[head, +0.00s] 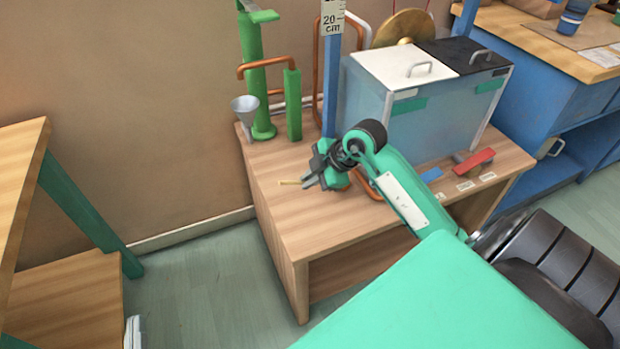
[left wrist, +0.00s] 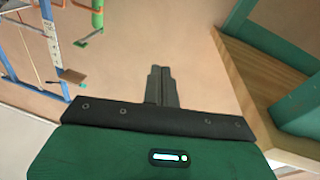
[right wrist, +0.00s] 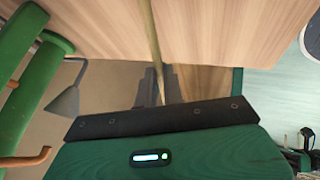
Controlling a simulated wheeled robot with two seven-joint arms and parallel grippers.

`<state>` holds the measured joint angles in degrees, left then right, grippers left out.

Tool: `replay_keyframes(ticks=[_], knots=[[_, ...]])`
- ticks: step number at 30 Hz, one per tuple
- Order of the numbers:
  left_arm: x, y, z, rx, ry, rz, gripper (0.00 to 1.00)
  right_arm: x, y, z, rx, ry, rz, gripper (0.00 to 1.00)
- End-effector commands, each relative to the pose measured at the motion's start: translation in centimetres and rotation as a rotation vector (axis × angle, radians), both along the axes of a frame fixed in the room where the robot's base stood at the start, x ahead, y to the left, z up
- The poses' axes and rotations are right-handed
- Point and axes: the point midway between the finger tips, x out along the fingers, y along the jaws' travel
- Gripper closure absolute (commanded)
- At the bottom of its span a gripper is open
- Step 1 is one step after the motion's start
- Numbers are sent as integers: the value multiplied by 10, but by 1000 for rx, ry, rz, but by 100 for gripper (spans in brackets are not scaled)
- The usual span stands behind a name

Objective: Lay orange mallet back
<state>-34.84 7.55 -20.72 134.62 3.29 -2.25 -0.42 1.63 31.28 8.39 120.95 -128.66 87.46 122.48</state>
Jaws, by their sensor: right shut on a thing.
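My right gripper (head: 308,181) is low over the left part of the wooden table (head: 320,225). It is shut on a thin pale stick, the mallet's handle (head: 289,183), which sticks out to the left. In the right wrist view the handle (right wrist: 153,45) runs up from between the fingers (right wrist: 160,88) across the wood top. I cannot make out the mallet's orange head, nor tell whether the handle touches the table. My left gripper (left wrist: 162,88) shows in the left wrist view with its fingers together and nothing between them. I cannot make it out in the head view.
A grey funnel (head: 245,106) and green posts (head: 293,105) stand at the table's back left. A large box (head: 430,115) with white and black lids fills the back right. A red block (head: 474,161), a blue block (head: 432,174) and labels (head: 465,186) lie before it. The front left is clear.

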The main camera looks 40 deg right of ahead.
Motion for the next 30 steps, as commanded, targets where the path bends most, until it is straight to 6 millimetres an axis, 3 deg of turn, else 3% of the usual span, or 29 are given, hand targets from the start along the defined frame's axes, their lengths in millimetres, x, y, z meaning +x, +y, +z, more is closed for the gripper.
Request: replay_keyframes(ticks=[2,3,6,17,28,30], knots=[[0,0,0,0,1,0,100,0,0,-3,-1,1,0,100],[0,0,0,0,1,0,100,0,0,-2,-1,1,0,83],[0,0,0,0,1,0,100,0,0,-2,0,1,0,69],[0,0,1,1,4,-2,100,-1,-1,4,-1,0,-1,69],[-34,-16,-66,84,352,-74,100,-31,-23,54,-4,0,0,69],[-35,-14,-69,106,394,-77,100,-38,-28,65,-3,-1,-1,69]])
